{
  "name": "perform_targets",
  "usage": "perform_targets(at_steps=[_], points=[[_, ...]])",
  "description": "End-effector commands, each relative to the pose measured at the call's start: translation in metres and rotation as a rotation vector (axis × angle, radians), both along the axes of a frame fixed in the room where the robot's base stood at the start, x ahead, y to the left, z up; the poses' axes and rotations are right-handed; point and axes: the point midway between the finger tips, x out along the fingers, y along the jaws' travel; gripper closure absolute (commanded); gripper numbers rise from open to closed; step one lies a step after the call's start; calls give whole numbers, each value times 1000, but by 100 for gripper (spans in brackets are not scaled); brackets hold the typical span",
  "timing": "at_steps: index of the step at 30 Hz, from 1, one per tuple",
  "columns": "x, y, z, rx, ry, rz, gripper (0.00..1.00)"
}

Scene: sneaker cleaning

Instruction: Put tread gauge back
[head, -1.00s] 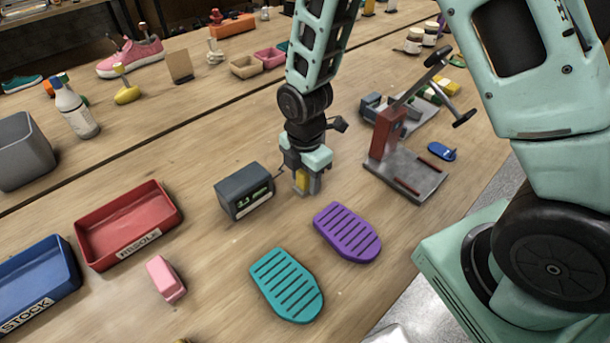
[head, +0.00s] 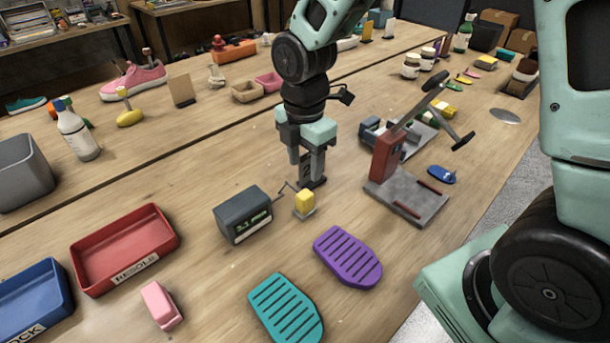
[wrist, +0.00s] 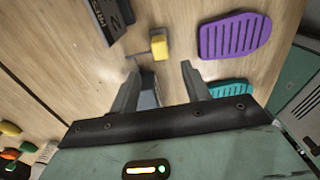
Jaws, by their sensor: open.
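The tread gauge is a dark grey box (head: 243,215) with a lit green readout, joined by a thin dark link to a yellow block (head: 304,201) on a small grey foot. The yellow block stands upright on the table, just right of the box. It also shows in the wrist view (wrist: 158,46), beyond my fingertips. My gripper (head: 309,180) is open and empty, pointing down above and behind the yellow block, apart from it.
A dark labelled piece (wrist: 98,22) lies near my gripper. A red press stand (head: 390,160) is to the right. Purple (head: 347,257) and teal (head: 286,310) soles lie in front. A red tray (head: 125,250) and a pink block (head: 161,305) are at left.

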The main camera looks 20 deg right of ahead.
Motion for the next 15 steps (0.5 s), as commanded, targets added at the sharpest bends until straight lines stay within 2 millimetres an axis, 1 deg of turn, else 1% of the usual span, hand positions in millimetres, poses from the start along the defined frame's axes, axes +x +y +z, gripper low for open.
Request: perform_targets(at_steps=[2,4,5,7,8,9,11,12,15], points=[[-2,2,6,3,-2,-13,53],[-10,8,11,7,-2,-56,53],[-15,12,15,11,-2,-88,53],[-33,23,24,21,-1,-193,53],[-43,29,28,26,0,-250,53],[-58,36,34,33,3,-333,53],[-81,46,43,42,7,-471,53],[-97,52,48,46,10,-562,53],[-134,60,57,51,21,-784,53]])
